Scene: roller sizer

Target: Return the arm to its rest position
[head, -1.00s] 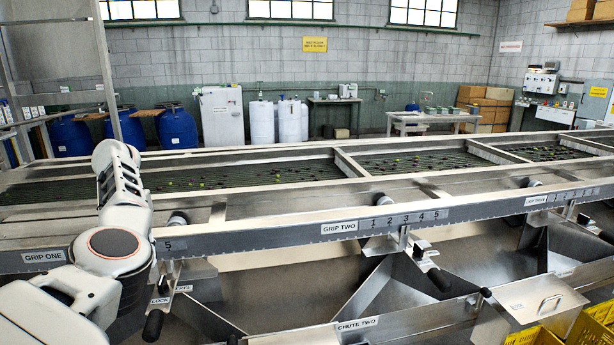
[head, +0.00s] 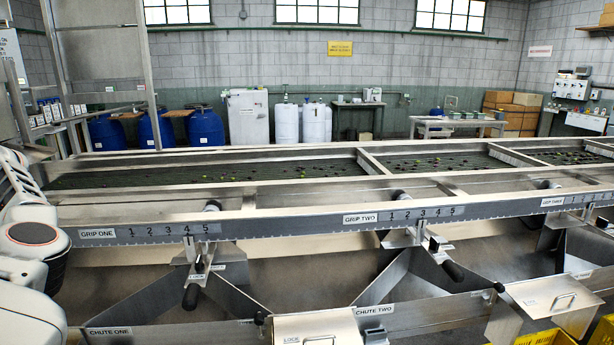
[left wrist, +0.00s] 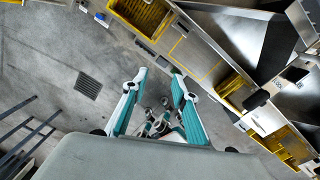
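My left arm (head: 34,235) stands at the left edge of the head view, bent, in front of the end of the roller sizer. Its gripper is outside the head view. In the left wrist view my left gripper (left wrist: 159,75) has its two teal fingers apart with nothing between them, over the grey floor. The sizer's front rail (head: 300,222) bears the labels GRIP ONE and GRIP TWO with number scales. The grip one handle (head: 191,295) hangs below its scale near 4 to 5. The grip two handle (head: 452,270) hangs under its scale. My right gripper is not in view.
Chute one (head: 130,310) and chute two (head: 400,312) lie below the rail. Yellow crates (head: 545,338) stand at the lower right; one crate (left wrist: 140,15) shows in the left wrist view. Open floor with a drain grate (left wrist: 88,84) lies left of the gripper there.

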